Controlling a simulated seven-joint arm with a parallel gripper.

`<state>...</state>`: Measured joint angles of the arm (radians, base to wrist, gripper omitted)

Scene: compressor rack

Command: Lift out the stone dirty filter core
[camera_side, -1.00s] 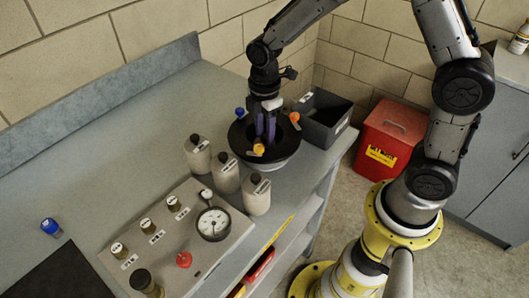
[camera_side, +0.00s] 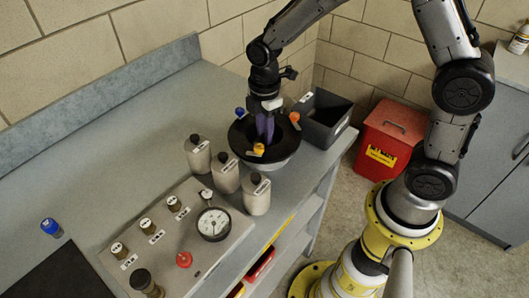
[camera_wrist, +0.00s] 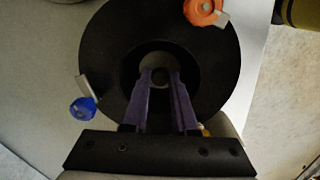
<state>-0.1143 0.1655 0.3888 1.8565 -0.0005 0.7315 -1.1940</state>
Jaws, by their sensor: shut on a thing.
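The black round filter housing (camera_side: 240,139) stands open near the right end of the bench, with blue (camera_side: 240,112), yellow (camera_side: 258,149) and orange (camera_side: 294,117) knobs around its rim. My gripper (camera_side: 264,138) points down into it, purple fingers inside the opening.
Several pale bottles (camera_side: 226,174) stand just left of and in front of the housing. A dark open bin (camera_side: 342,130) sits close on its right. A gauge panel (camera_side: 175,235) lies at the front, and a red bin (camera_side: 392,135) stands on the floor.

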